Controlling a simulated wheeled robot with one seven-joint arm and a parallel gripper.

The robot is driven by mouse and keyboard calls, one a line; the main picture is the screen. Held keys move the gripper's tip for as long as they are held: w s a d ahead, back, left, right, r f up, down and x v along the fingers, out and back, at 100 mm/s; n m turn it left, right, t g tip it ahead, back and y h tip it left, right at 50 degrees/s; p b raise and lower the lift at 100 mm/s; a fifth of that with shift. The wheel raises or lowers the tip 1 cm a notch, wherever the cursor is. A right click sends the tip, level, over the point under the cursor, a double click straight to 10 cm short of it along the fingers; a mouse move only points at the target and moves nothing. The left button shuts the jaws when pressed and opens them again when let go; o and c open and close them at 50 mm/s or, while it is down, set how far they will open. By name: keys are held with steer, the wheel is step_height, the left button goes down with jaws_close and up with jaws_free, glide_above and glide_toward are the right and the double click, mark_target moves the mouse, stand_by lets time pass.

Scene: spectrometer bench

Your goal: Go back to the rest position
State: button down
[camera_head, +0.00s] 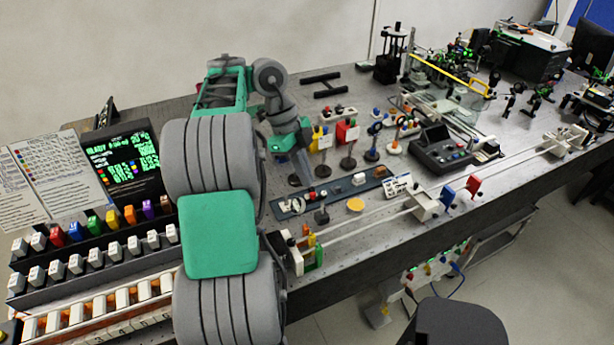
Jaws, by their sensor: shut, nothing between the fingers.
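My arm, grey with green panels, rises through the left-centre of the view and bends over the bench. My gripper (305,178) hangs at its end, pointing down over the bench just behind the dark strip. It is shut, with nothing seen in it. The fingertips are small and dark here, and I cannot tell their exact height above the surface.
Small mounted optics, including a red card (347,133), stand close right of my gripper. A dark strip (338,197) lies in front. A long rail (500,172) crosses right. A dark stool (455,322) stands in front.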

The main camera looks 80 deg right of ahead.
steer(key=w+a+r+n+t+h, duration=0.2)
steer(key=w+a+n, duration=0.7)
steer(key=w+n, duration=0.25)
steer(key=w+a+r+n+t+h, duration=0.1)
steer(key=w+a+n+t+h, duration=0.15)
steer(key=w+a+n, duration=0.8)
steer(key=w+a+f+n+t+y, duration=0.1)
steer(key=a+f+n+t+y, duration=0.1)
steer(key=a+n, duration=0.6)
steer(key=w+a+f+n+t+y, duration=0.1)
steer(key=a+n, duration=0.7)
steer(key=a, duration=0.8)
steer(key=shift+w+a+f+n+t+y+b, duration=0.35)
steer(key=shift+w+f+t+b, duration=0.1)
steer(key=shift+w+f, duration=0.4)
